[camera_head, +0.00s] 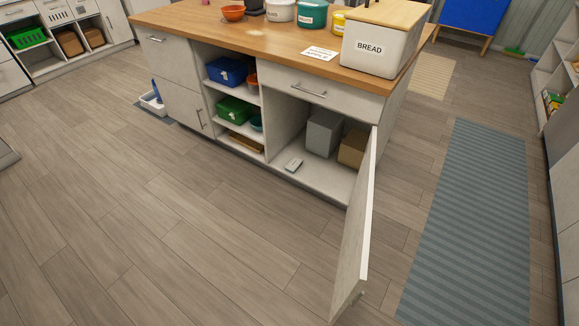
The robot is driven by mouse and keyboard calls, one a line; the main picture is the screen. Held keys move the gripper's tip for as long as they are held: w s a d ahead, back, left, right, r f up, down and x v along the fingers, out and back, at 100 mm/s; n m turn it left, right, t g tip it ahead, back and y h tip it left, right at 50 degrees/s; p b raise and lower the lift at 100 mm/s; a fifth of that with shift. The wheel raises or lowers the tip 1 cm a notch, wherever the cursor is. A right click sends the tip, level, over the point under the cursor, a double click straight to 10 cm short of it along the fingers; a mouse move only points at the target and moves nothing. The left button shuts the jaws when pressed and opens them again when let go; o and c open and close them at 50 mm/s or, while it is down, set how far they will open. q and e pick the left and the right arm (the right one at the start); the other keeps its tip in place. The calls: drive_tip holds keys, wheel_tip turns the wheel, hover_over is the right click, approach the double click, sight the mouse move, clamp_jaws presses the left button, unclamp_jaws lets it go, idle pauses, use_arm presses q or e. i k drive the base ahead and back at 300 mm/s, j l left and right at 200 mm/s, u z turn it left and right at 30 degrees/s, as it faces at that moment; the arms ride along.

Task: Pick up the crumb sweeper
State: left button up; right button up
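A small, flat, light grey object (293,165) lies on the floor of the open lower compartment in the kitchen island, near its front left edge. It looks like the crumb sweeper, but it is too small in the picture to be certain. Nothing covers it from the front. Neither of my grippers shows in the head view.
The island's white cabinet door (357,235) stands open toward me, right of the compartment. Behind the small object are a grey box (323,132) and a brown box (352,147). A bread bin (378,48) stands on the wooden top. The wood floor (180,230) in front is clear.

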sight(293, 165)
drive_tip(key=i+j+z, duration=0.1)
drive_tip(key=j, duration=0.25)
drive_tip(key=i+j+z, duration=0.1)
drive_tip(key=j, duration=0.25)
drive_tip(key=i+j+z, duration=0.1)
drive_tip(key=i+j, duration=0.15)
drive_tip(key=j, duration=0.15)
drive_tip(key=i+j+z, duration=0.1)
drive_tip(key=j, duration=0.3)
drive_tip(key=i+j+z, duration=0.15)
drive_tip(key=i, duration=0.3)
drive_tip(key=i+j+z, duration=0.15)
drive_tip(key=i, duration=0.25)
drive_tip(key=i+j+z, duration=0.15)
drive_tip(key=i, duration=0.3)
drive_tip(key=j, duration=0.1)
